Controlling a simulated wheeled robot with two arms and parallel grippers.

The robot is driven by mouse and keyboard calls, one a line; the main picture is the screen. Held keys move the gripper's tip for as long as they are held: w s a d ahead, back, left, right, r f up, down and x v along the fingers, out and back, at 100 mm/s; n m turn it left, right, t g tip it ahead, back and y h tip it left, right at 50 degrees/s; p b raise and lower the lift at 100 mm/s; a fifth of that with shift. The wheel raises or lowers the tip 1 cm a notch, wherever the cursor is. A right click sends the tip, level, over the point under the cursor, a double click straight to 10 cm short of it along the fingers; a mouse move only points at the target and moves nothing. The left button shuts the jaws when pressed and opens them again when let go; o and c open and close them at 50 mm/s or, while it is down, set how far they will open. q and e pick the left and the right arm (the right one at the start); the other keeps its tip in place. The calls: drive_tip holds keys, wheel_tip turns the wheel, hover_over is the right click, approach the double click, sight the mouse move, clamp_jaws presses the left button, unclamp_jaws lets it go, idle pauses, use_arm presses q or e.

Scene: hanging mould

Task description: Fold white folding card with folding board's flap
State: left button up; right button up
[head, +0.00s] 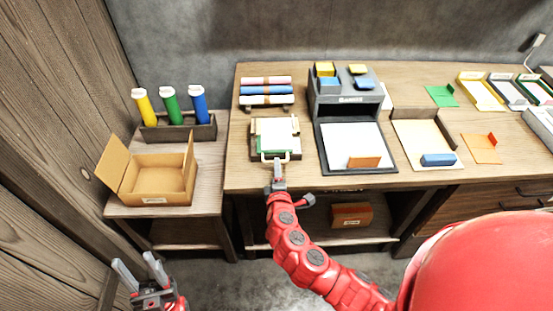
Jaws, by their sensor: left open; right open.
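The folding board (254,148) lies near the table's front edge, left of the grey die-cutting-like unit. The white folding card (276,132) appears as a white sheet on it, with a green strip along its left and front edges. A pale handle (286,156), apparently the flap's, sticks out toward the front. My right gripper (278,165) is at this handle, its fingers pointing away from me; it is open, and I cannot tell whether it touches the handle. My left gripper (140,273) is open and empty, low at the left, away from the table.
A side table holds an open cardboard box (158,186) and a rack (178,132) of coloured bottles. Rolls (266,90) lie behind the board. The grey unit (345,105) has a framed white sheet (352,144) before it. Coloured cards and trays fill the right side.

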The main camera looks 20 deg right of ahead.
drive_tip(key=shift+p+x, duration=0.3)
drive_tip(key=shift+x, duration=1.95)
clamp_jaws()
drive_tip(key=shift+f, duration=0.1)
